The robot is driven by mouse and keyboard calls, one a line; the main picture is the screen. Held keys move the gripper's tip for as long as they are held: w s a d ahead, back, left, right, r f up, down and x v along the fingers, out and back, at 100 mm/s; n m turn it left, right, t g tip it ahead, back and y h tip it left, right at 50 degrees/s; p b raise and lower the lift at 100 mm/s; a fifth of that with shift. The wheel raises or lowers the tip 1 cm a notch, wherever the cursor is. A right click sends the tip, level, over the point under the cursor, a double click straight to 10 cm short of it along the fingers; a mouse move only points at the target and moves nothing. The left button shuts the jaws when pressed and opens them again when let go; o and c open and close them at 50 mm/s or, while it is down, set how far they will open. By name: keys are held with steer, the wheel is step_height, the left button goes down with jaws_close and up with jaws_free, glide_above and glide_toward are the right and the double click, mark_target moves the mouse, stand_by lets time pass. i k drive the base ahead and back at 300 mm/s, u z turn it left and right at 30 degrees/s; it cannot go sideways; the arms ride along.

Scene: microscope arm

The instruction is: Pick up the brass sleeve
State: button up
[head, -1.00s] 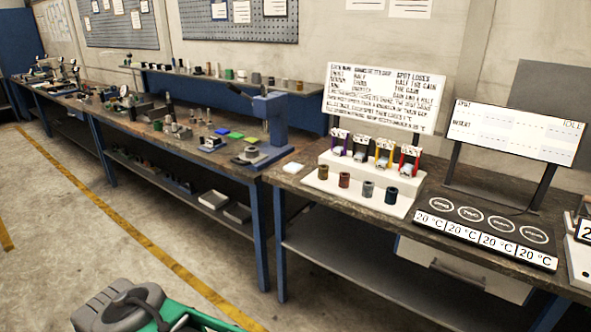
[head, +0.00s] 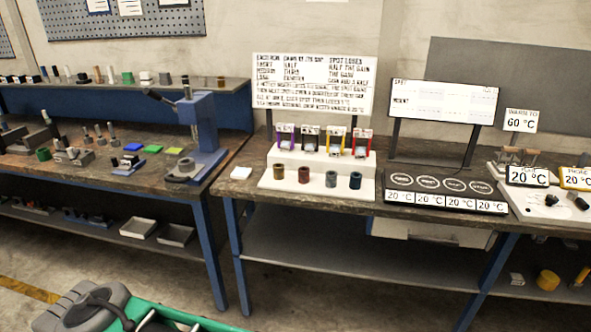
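A row of small upright sleeves stands on the front step of a white stand (head: 330,187) on the right-hand bench. The leftmost, a dull yellow-brown one, looks like the brass sleeve (head: 279,171). To its right stand a red-brown sleeve (head: 304,174), a grey-blue sleeve (head: 331,179) and a dark sleeve (head: 355,181), apart from each other. Nothing touches the brass-looking sleeve. My gripper is not visible; only grey and green parts, which seem to be mine, show at the lower left, well away from the sleeves.
Clips with coloured sides stand behind the sleeves, under a text board (head: 312,84). A black plate with 20 °C displays (head: 445,194) is to the right. A blue press (head: 203,130) stands on the left bench. Floor shows in front.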

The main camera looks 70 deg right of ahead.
mark_target(278, 169)
steer(key=z, duration=0.75)
steer(key=i, duration=0.7)
steer(key=z, duration=0.8)
steer(key=i, duration=0.55)
steer(key=u, duration=0.05)
